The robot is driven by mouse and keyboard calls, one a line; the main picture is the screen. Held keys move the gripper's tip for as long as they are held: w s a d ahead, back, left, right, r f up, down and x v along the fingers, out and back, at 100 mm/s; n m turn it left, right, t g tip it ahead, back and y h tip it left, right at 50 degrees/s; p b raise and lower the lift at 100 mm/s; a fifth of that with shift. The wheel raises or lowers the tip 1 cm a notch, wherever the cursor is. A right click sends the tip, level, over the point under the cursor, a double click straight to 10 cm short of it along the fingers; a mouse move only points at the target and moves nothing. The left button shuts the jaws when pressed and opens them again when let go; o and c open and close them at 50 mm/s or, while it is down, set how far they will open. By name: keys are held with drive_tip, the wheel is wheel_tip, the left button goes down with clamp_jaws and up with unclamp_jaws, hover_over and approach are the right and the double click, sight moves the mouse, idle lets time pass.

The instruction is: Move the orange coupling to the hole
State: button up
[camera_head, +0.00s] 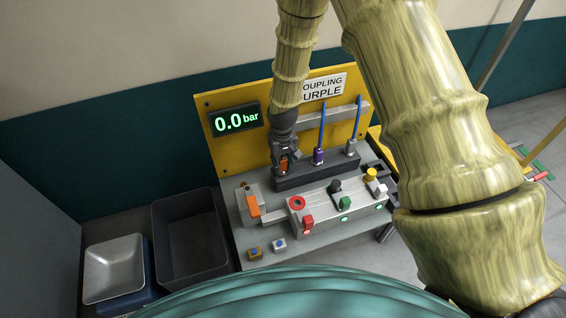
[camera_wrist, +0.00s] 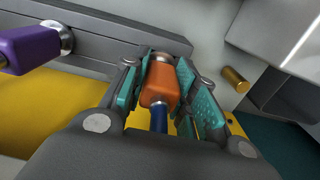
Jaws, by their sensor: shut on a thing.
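The orange coupling (camera_head: 284,166) is at the left end of the dark grey holder block (camera_head: 333,172). My gripper (camera_head: 283,160) is shut on it from above. In the wrist view the orange coupling (camera_wrist: 160,82) sits between the teal-padded fingers of my gripper (camera_wrist: 159,74), with a blue hose on its near end. Its metal tip is at the end of the grey block; I cannot tell whether it is seated in a hole. The purple coupling (camera_head: 318,157) stands upright in the block, and a grey coupling (camera_head: 351,147) stands to its right.
A yellow panel behind carries a display (camera_head: 236,119) reading 0.0 bar and a sign with "PURPLE". An orange lever (camera_head: 253,205) is to the left.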

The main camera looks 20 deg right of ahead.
drive_tip(key=o, duration=1.1)
drive_tip(key=shift+o, duration=0.2)
wheel_tip(320, 180, up, 12)
